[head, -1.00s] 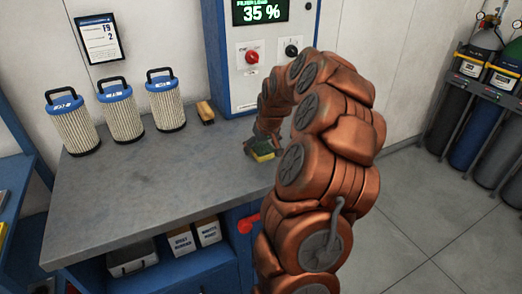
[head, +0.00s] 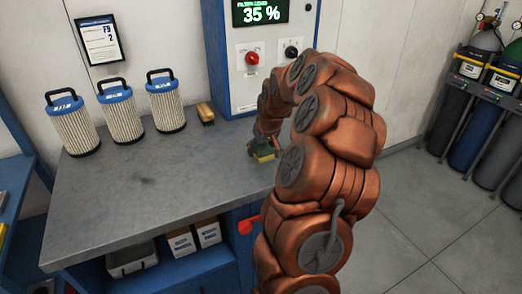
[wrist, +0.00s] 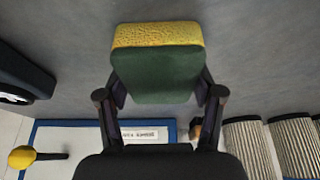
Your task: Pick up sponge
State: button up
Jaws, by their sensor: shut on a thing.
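The sponge (wrist: 157,68) is yellow with a green side. In the wrist view it sits between the two fingers of my gripper (wrist: 158,98), one finger against each side. In the head view the sponge (head: 264,157) shows small at the right part of the grey bench top (head: 150,190), partly hidden by my arm. My gripper (head: 258,148) is shut on it there. I cannot tell whether the sponge touches the bench or is just above it.
Several things stand along the back of the bench: filter cartridges (head: 121,115), a small brush (head: 206,113) and a blue control cabinet (head: 262,60). A red handle (head: 249,225) juts from the front. Gas cylinders (head: 472,135) stand at right. The bench's middle is clear.

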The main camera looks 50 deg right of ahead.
aim_at(261, 147)
jog(key=shift+r, duration=0.15)
jog(key=shift+r+p, duration=0.25)
jog(key=shift+p, duration=0.25)
jog(key=shift+r+b, duration=0.8)
jog(key=shift+r, duration=0.65)
jog(key=shift+s+r, duration=0.1)
jog(key=shift+r, duration=0.1)
jog(key=s+a+b, duration=0.1)
jog(key=s+a, duration=0.2)
jog(key=a, duration=0.1)
jog(key=s+a+r+b, duration=0.1)
jog(key=s+a, duration=0.2)
jog(key=a, duration=0.1)
jog(key=s+a+b, duration=0.2)
jog(key=s+a, duration=0.1)
jog(key=a, duration=0.2)
jog(key=shift+r, duration=0.2)
